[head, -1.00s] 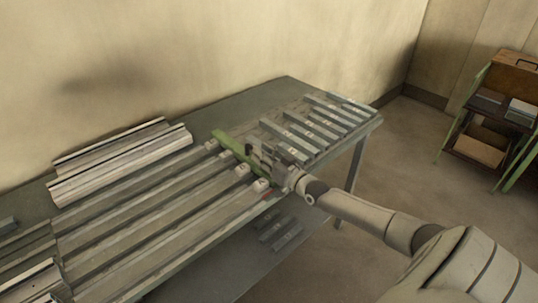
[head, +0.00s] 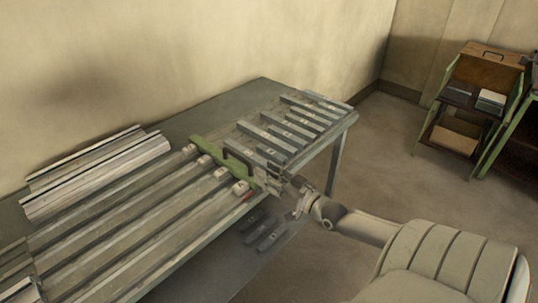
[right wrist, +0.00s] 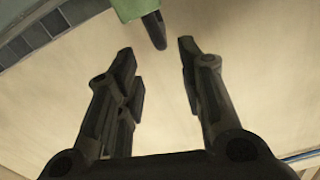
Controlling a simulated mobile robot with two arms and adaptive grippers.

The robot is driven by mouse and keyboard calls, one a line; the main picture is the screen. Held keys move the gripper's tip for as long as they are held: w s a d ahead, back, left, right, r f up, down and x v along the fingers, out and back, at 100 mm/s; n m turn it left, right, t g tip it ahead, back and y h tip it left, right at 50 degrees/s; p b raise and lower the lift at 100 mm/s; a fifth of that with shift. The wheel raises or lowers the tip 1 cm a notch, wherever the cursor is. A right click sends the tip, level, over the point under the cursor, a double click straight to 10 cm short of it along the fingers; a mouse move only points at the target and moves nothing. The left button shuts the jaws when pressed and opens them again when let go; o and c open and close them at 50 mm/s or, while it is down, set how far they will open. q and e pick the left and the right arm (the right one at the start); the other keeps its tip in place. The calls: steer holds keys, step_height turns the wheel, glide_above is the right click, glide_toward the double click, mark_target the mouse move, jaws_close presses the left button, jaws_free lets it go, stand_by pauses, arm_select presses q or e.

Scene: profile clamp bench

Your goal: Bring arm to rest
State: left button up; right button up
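My right gripper (head: 272,180) is at the front end of a green clamp bar (head: 215,150) that lies across the profiles on the bench (head: 195,120). The bar has a dark handle (head: 238,152). In the right wrist view my right gripper (right wrist: 157,48) is open, with its two dark fingers apart and nothing between them. A green part (right wrist: 135,8) with a dark rod end (right wrist: 155,30) shows just beyond the fingertips. My left gripper is in neither view.
Long metal profiles (head: 110,237) lie side by side on the bench, with a stack (head: 95,178) behind. Several short bars (head: 290,125) lie at the bench's far right. Dark pieces (head: 268,232) sit below the front edge. A cabinet (head: 470,95) stands at the right; the floor between is clear.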

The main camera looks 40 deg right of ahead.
steer(key=shift+f, duration=0.2)
stand_by(0.5)
steer(key=s+f+g+h, duration=0.1)
steer(key=s+f+g, duration=0.3)
steer(key=f, duration=0.7)
steer(key=s+f+g+h, duration=0.1)
steer(key=s+f, duration=0.4)
steer(key=f, duration=0.5)
steer(key=s+f+g+h, duration=0.1)
steer(key=s+f+g, duration=0.3)
steer(key=f, duration=0.7)
steer(key=s+a+f+n+g, duration=0.1)
steer(key=s+a+f+g, duration=0.1)
steer(key=s+a+f, duration=0.4)
steer(key=s+a+f+n+g+y, duration=0.1)
steer(key=s+a+f+g, duration=0.2)
steer(key=s+a+f, duration=0.4)
steer(key=s+a+f+n+g, duration=0.1)
steer(key=s+a+f+g, duration=0.2)
steer(key=s+a+f, duration=0.4)
steer(key=s, duration=0.9)
steer(key=shift+s+f+n, duration=0.25)
steer(key=shift+s+n, duration=0.1)
steer(key=shift+n, duration=0.05)
steer(key=shift+d, duration=0.1)
